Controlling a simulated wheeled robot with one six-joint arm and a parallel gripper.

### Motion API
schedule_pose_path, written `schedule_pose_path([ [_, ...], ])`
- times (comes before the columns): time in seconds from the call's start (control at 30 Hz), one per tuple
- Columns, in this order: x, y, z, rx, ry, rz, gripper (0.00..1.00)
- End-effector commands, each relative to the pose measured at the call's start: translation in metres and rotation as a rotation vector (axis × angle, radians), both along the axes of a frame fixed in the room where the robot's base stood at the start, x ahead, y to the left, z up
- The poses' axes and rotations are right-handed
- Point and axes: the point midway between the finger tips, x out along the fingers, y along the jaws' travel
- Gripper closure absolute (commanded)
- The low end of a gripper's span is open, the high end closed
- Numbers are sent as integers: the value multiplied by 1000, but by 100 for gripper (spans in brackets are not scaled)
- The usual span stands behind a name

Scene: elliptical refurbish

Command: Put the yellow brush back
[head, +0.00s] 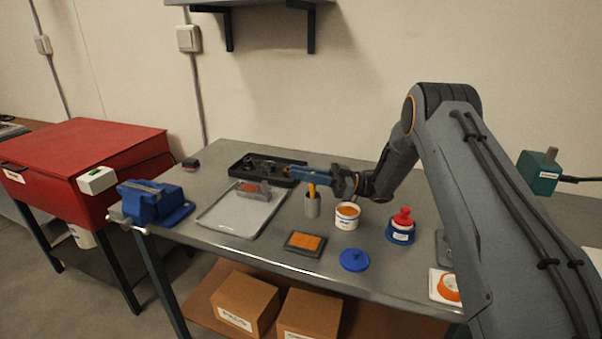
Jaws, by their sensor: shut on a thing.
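The yellow brush (311,190) is upright, its yellow part showing just below my gripper (308,175). My gripper reaches in from the right and is shut on the brush near its upper part. A small grey cup (312,206) stands on the grey table directly under the brush. The brush's lower end meets the cup's mouth in the picture. I cannot tell how deep it sits inside. The brush's top is hidden by the gripper.
An open white tub (347,217) with orange contents stands close right of the cup. A metal tray (222,218), black tray (240,168) and blue vise (155,203) are left.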

Motion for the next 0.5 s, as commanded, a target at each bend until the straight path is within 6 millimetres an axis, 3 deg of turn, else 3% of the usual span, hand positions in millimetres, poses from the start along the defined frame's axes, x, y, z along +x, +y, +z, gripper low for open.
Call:
schedule_pose_path([
  [0.23, 0, 0, -4, 0, 0, 0, 100],
  [0.27, 0, 0, -4, 0, 0, 0, 82],
  [0.33, 0, 0, -4, 0, 0, 0, 70],
  [0.5, 0, 0, -4, 0, 0, 0, 67],
])
